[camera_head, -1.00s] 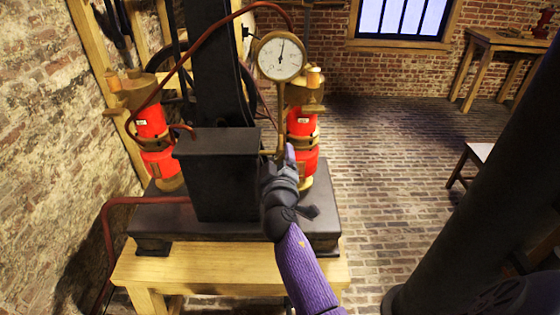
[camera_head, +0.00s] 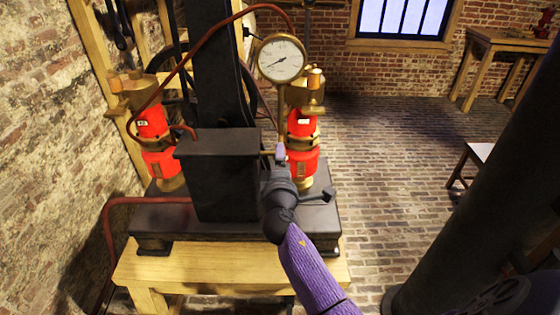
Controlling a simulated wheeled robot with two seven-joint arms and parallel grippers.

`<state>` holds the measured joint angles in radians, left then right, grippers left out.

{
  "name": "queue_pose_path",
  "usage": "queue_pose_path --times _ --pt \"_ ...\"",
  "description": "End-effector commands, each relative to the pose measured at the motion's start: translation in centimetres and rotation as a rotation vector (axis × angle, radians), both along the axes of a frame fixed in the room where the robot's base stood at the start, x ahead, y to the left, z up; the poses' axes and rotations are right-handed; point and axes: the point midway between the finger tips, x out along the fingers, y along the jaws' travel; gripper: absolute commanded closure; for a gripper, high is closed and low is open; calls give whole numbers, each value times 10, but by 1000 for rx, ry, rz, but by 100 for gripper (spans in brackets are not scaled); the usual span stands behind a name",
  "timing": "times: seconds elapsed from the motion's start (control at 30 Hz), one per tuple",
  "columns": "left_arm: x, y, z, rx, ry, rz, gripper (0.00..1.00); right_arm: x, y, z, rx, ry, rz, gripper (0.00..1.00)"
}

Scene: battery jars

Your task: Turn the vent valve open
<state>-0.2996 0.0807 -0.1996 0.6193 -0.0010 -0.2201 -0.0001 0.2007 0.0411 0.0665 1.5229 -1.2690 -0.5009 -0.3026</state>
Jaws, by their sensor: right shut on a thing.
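My right gripper (camera_head: 280,158) reaches up from the bottom on its purple-sleeved arm. It is at the thin brass pipework between the black box and the right red jar, below the gauge. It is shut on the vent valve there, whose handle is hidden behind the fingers. A short brass pipe (camera_head: 266,153) shows just left of the fingertips. The round white gauge (camera_head: 281,59) stands above, its needle pointing to the lower left. My left gripper is not in view.
Red jars with brass fittings stand left (camera_head: 160,163) and right (camera_head: 304,165) of the black box (camera_head: 225,178). These sit on a dark base (camera_head: 170,220) on a wooden bench (camera_head: 210,268). A red hose (camera_head: 160,92) arches overhead.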

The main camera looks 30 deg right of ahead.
Motion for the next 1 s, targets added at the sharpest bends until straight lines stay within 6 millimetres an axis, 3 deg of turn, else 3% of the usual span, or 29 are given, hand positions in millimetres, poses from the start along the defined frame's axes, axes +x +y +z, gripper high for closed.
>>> queue_pose_path --times 0.53,0.57,0.67,1.0 --pt "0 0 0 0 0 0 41 0 0 0 -22 12 -1 82" --pt "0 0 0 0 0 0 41 0 0 0 -22 12 -1 21" --pt "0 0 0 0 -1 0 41 0 0 0 -22 12 -1 0" --pt "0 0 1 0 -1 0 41 -9 6 -1 -20 12 1 0"
